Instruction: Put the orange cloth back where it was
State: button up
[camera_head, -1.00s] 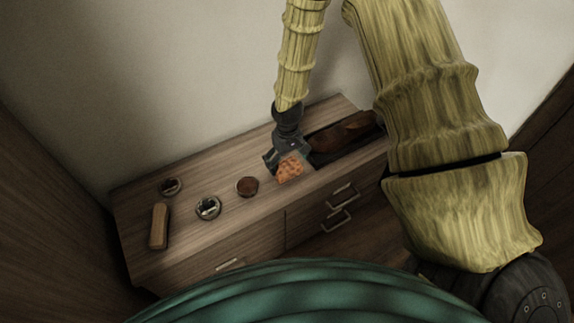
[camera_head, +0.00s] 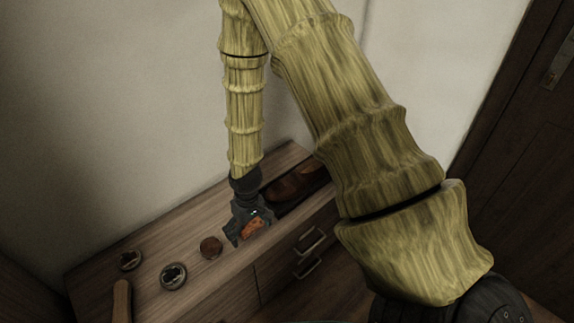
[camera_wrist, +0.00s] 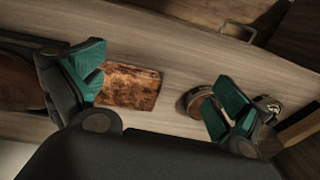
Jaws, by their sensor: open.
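The orange cloth (camera_head: 253,229) lies flat as a small square on the wooden cabinet top, partly hidden by my gripper in the head view. In the wrist view the cloth (camera_wrist: 130,87) looks mottled orange-brown and lies between the spread fingers, close to the left one. My gripper (camera_head: 246,226) is open and sits low over the cloth. In the wrist view the green-padded fingertips of my gripper (camera_wrist: 163,97) are wide apart, with nothing held. Whether a finger touches the cloth or top, I cannot tell.
A dark recess with a brown vessel (camera_head: 297,184) lies right of the cloth. A round brown object (camera_head: 211,248) is just left of it, near the right finger in the wrist view. Two round items (camera_head: 173,276) (camera_head: 130,260) and a wooden block (camera_head: 122,302) lie farther left.

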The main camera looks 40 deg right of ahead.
jog(key=s+a+f, duration=0.1)
jog(key=s+f, duration=0.3)
jog(key=s, duration=0.4)
jog(key=s+a+f, duration=0.1)
jog(key=s+f, duration=0.3)
jog(key=s, duration=0.5)
jog(key=s+a+f+m, duration=0.1)
jog(key=s+f, duration=0.3)
jog(key=s, duration=0.5)
jog(key=shift+f+h, duration=0.25)
jog(key=shift+h, duration=0.15)
